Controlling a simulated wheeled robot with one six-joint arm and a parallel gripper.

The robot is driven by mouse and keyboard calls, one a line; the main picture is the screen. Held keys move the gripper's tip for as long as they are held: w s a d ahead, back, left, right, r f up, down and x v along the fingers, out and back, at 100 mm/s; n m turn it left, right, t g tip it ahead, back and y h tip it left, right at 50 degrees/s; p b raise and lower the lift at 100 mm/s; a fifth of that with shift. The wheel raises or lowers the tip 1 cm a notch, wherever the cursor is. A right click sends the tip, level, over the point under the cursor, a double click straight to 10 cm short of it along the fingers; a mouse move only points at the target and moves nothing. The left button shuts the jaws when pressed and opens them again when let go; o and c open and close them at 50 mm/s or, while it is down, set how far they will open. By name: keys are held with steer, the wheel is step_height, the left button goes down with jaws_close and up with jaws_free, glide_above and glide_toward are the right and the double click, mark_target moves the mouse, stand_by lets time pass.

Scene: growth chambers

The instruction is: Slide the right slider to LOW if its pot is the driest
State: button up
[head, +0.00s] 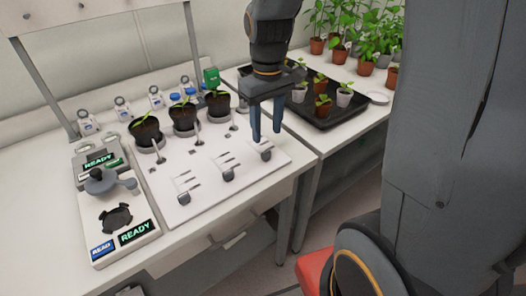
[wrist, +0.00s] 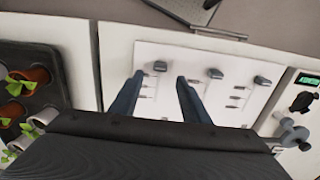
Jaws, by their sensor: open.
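A white panel (head: 205,203) on the bench carries three dark slider knobs in a row: left (head: 184,198), middle (head: 228,174) and right (head: 266,151). Three black pots with seedlings stand behind it: left (head: 146,135), middle (head: 184,121) and right (head: 217,107). How dry each soil is, I cannot tell. My gripper (head: 266,138) is open, fingers pointing down at the right slider. In the wrist view, the right slider (wrist: 160,66) lies between and just beyond the fingertips; contact is not clear. The slider labels are too small to read.
A reader device (head: 125,232) showing READY stands left of the panel, with a second READY display (head: 98,161) behind. Small bottles line the wall. A black tray (head: 325,118) with small pots is on the right bench. A gap separates the benches.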

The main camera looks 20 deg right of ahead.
mark_target(265, 151)
steer(key=shift+f+p, duration=0.6)
steer(key=shift+f, duration=3.15)
steer(key=shift+w+a, duration=0.1)
steer(key=shift+w, duration=0.05)
jaws_close()
